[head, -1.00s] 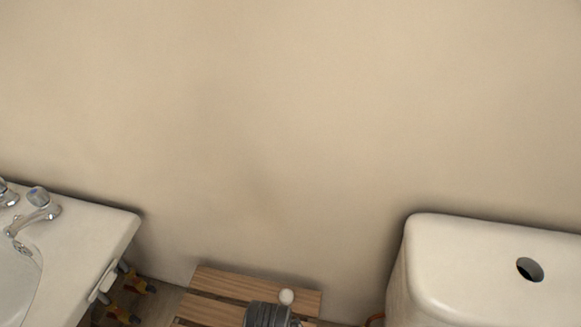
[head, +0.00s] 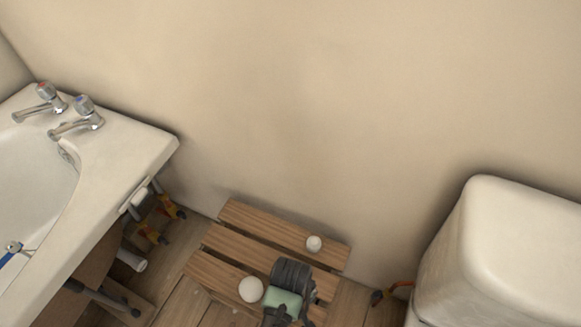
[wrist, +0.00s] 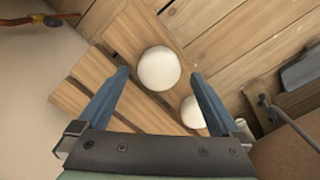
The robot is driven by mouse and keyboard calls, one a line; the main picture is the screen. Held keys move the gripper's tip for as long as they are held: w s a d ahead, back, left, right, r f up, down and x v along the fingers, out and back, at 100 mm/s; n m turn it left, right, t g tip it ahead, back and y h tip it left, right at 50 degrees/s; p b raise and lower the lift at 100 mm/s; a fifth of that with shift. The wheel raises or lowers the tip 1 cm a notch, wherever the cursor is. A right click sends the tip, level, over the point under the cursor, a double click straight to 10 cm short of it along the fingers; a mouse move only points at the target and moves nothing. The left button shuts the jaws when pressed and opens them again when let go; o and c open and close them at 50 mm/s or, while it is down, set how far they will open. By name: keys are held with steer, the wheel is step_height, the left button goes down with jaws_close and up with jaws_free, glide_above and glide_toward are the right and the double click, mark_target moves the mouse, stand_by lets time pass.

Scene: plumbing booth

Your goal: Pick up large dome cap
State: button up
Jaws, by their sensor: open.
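Two white dome caps show in the wrist view on the slatted wooden stand. The larger-looking dome cap (wrist: 159,68) lies ahead of my gripper (wrist: 158,75), between the lines of its two fingers and apart from them. The smaller-looking cap (wrist: 193,112) is beside it, partly behind the right finger. In the head view a round white cap (head: 251,289) sits left of my gripper, and a smaller one (head: 314,243) sits toward the wall. I cannot match every cap between views. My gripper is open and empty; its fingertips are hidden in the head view.
The slatted stand (head: 285,232) is between a white basin (head: 135,150) on the left and a white cistern (head: 520,230) on the right. The wall (head: 330,110) closes the back.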

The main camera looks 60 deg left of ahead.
step_height(320, 180, down, 3)
steer(key=shift+a+f+b, duration=0.15)
steer(key=shift+f+b, duration=0.05)
steer(key=shift+b, duration=0.55)
steer(key=shift+r, duration=0.1)
steer(key=c, duration=1.2)
step_height(320, 180, up, 10)
steer(key=p, duration=0.5)
steer(key=shift+c, duration=0.2)
steer(key=shift+w+r+p, duration=0.1)
steer(key=shift+r+p, duration=0.05)
steer(key=shift+p, duration=0.2)
